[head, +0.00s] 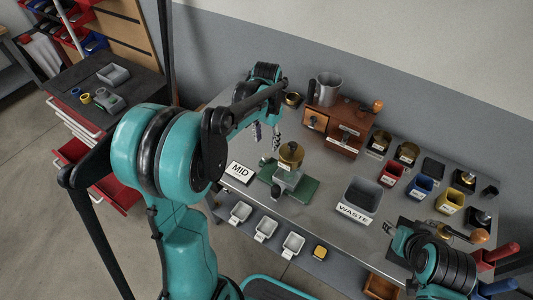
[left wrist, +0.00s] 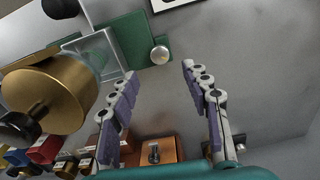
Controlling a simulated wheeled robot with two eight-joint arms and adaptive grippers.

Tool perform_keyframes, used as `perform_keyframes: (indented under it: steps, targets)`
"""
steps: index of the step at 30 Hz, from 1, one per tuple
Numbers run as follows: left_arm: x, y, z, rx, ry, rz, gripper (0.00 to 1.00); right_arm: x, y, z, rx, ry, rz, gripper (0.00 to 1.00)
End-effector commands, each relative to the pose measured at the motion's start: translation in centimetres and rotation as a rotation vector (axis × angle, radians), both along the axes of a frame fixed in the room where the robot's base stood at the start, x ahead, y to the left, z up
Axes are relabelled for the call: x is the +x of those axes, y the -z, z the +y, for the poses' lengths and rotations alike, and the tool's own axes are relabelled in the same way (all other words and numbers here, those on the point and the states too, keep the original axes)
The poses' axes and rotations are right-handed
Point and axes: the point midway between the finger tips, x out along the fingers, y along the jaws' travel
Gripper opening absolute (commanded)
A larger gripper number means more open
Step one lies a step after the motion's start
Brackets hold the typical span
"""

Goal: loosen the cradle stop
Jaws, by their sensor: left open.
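The roaster stands mid-table on a green base (head: 300,190), with a brass drum (head: 291,153) on top. In the left wrist view the drum (left wrist: 48,100) is at the left, beside a pale square cradle-like part (left wrist: 97,48). A small round silver knob (left wrist: 160,55) sits at the edge of the green base (left wrist: 125,35); it looks like the cradle stop. My left gripper (head: 266,146) is open and empty above the table, left of the drum. The knob shows between its fingertips (left wrist: 160,73), apart from both. My right gripper (head: 405,234) is at the lower right, its jaws unclear.
A MID sign (head: 239,172) stands left of the roaster. A grey WASTE bin (head: 362,198) is to the right. A wooden drawer box (head: 335,128) stands behind. Several white trays (head: 266,227) line the front. Coloured bins (head: 419,186) fill the right side.

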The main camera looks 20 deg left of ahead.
Motion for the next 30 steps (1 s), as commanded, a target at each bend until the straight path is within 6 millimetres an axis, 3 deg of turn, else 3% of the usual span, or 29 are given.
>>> perform_keyframes:
  steps: [5,18,29,30]
  targets:
    - [0.0,1.1,0.0,0.000,0.089,0.000,0.48,0.0,0.4,0.0,0.000,0.000,0.000,0.40]
    - [0.0,7.6,0.0,0.000,0.087,0.000,0.48,0.0,3.1,0.0,0.000,0.000,0.000,0.40]
    - [0.0,8.1,0.0,0.000,0.086,0.000,0.48,0.0,3.2,0.0,0.000,0.000,0.000,0.40]
    - [0.0,8.1,0.0,0.000,0.086,0.000,0.40,0.0,3.2,0.0,0.000,0.000,0.000,0.40]
